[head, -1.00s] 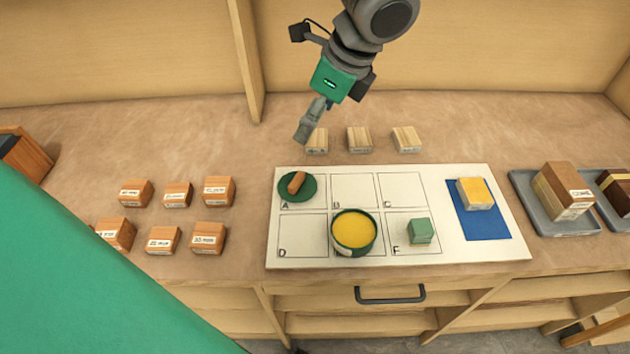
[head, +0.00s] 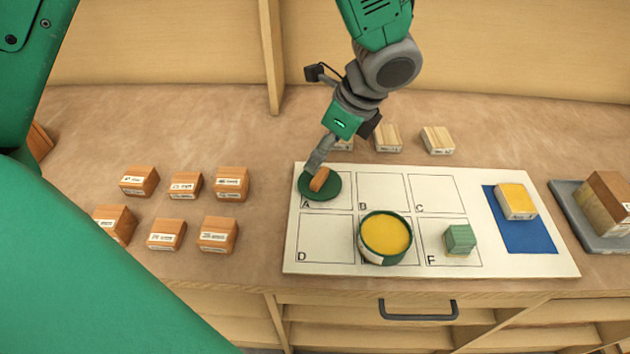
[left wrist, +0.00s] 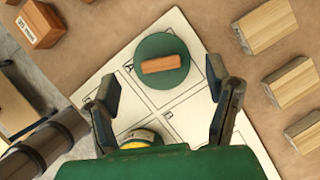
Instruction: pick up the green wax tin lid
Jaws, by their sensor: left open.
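The green wax tin lid (head: 334,189), a flat round disc with a brown wooden bar handle (head: 319,179), lies on square A of the white board. My left gripper (head: 311,167) is open, just above and behind the lid at its upper left edge. In the left wrist view the lid (left wrist: 160,82) lies ahead of my left gripper (left wrist: 164,92), roughly centred between its spread fingers, with nothing held. The open wax tin (head: 385,238), filled with yellow wax, stands on the board near square E. My right gripper is not in view.
A green block (head: 459,239) sits on square F. A yellow-topped block (head: 516,201) stands on a blue mat (head: 528,238). Several labelled brown blocks (head: 231,183) are at left, and pale wood blocks (head: 438,140) behind the board (head: 470,185). A grey tray (head: 590,230) is at right.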

